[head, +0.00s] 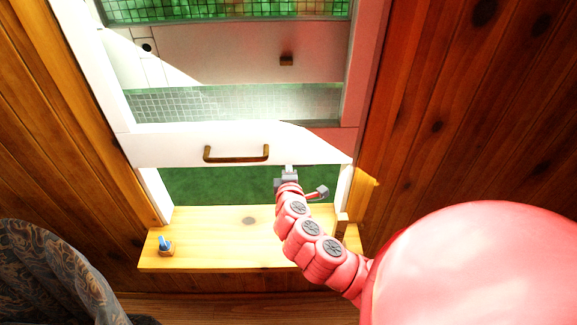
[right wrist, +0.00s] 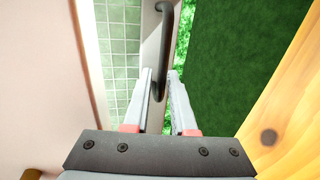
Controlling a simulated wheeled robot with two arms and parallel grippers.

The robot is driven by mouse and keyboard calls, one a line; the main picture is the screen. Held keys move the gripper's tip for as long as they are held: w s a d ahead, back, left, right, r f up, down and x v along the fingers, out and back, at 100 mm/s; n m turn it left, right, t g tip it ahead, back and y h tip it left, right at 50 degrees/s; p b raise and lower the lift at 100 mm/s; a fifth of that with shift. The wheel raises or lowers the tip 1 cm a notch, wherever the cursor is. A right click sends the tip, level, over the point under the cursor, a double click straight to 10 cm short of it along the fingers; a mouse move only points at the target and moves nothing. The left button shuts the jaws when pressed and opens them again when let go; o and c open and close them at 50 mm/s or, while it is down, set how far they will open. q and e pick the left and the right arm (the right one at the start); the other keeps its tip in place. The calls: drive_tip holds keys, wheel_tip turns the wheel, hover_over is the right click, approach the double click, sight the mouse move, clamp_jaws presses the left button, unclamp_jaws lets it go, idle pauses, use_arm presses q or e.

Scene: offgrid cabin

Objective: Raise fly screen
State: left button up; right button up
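The fly screen (head: 235,103) is a mesh panel in the white window frame. Its white bottom rail (head: 150,147) carries a brown bar handle (head: 236,155). A green gap shows between this rail and the wooden sill. My right gripper (head: 289,172) is at the rail's lower edge, just right of the handle. In the right wrist view its two fingers (right wrist: 160,78) are apart, and the dark handle (right wrist: 164,40) runs down between them. Whether either finger touches the handle I cannot tell. My left gripper is not in view.
The wooden sill (head: 210,225) sticks out below the window, with a small blue-topped item (head: 165,245) at its left end. A patterned dark curtain or chair cover (head: 50,270) is at lower left. Wooden plank walls flank the window. Green ground shows outside.

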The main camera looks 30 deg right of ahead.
drive_tip(key=shift+s, duration=0.1)
drive_tip(key=p+v, duration=1)
drive_tip(key=v, duration=0.7)
drive_tip(key=shift+s, duration=0.1)
